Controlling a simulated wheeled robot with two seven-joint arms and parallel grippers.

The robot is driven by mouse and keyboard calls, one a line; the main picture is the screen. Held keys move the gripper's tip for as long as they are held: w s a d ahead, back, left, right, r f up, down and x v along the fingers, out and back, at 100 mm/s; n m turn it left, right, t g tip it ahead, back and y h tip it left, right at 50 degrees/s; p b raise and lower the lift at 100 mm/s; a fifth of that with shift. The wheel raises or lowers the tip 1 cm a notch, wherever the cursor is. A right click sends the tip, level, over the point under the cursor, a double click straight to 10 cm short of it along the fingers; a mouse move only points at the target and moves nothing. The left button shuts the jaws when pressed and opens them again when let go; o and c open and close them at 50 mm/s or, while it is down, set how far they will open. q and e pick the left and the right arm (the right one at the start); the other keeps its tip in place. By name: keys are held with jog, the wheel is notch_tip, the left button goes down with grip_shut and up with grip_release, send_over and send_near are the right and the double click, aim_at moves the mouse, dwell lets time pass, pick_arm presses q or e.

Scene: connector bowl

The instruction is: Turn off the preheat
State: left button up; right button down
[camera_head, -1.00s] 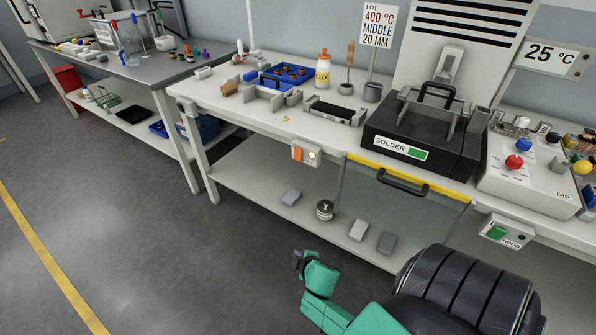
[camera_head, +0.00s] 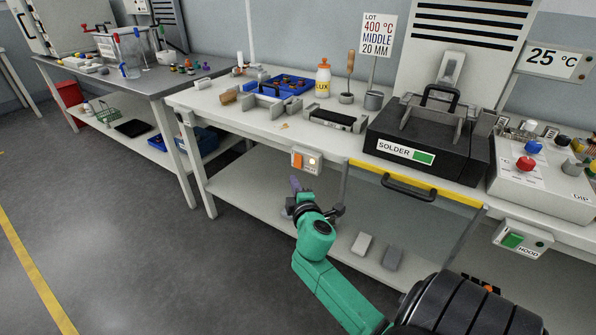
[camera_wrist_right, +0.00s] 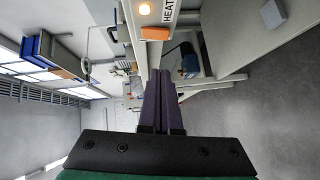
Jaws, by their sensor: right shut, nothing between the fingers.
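The preheat box (camera_head: 306,167) is a small white box under the front edge of the workbench. It carries an orange rocker switch (camera_head: 298,160) and a lamp (camera_head: 313,161) that glows. In the right wrist view the orange rocker (camera_wrist_right: 155,33), the lit lamp (camera_wrist_right: 145,9) and a label reading "HEAT" (camera_wrist_right: 168,11) show beyond the fingers. My right gripper (camera_head: 295,184) is shut and empty, just below the box; its fingertips (camera_wrist_right: 160,76) point toward the rocker and look apart from it. My left gripper is not in view.
The black solder unit (camera_head: 460,157) stands on the bench, above a yellow-topped front panel (camera_head: 440,188) with a dark handle. A hood box (camera_head: 522,240) with a green switch hangs at the right. Grey blocks (camera_head: 362,244) lie on the lower shelf. Floor (camera_head: 120,240) at left is clear.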

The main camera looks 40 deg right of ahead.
aim_at(295, 164)
jog(key=w+d, duration=0.1)
jog(key=d, duration=0.1)
jog(key=w+d+f, duration=0.1)
jog(key=w+d, duration=0.3)
jog(key=shift+f, duration=0.25)
jog(key=shift+b, duration=0.3)
